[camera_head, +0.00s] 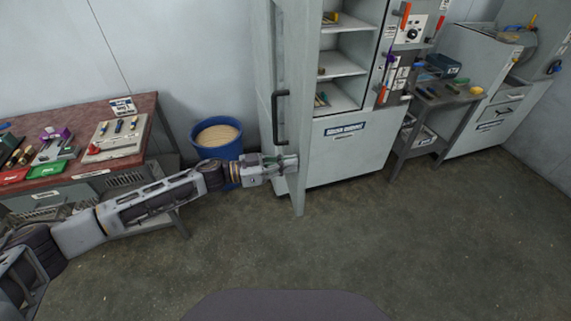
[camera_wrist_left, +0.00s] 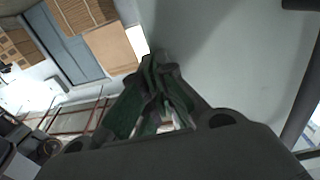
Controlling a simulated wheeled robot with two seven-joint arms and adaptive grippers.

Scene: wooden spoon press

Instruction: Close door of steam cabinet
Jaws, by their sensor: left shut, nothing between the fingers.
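The steam cabinet (camera_head: 352,155) stands at the top middle of the head view, with its shelves exposed. Its door (camera_head: 296,60) is swung open toward me and seen nearly edge-on, with a dark vertical handle (camera_head: 280,117) on its left face. My left gripper (camera_head: 292,163) is shut and empty at the lower part of the door, below the handle. It looks close to or against the door; I cannot tell whether it touches. In the left wrist view its closed fingers (camera_wrist_left: 160,95) are beside a broad pale surface. My right gripper is not in view.
A blue bin (camera_head: 217,140) stands left of the door, behind my left arm. A red-topped bench (camera_head: 80,135) with tools is at the left. A small grey table (camera_head: 447,97) stands right of the cabinet. The floor (camera_head: 400,235) in front is clear.

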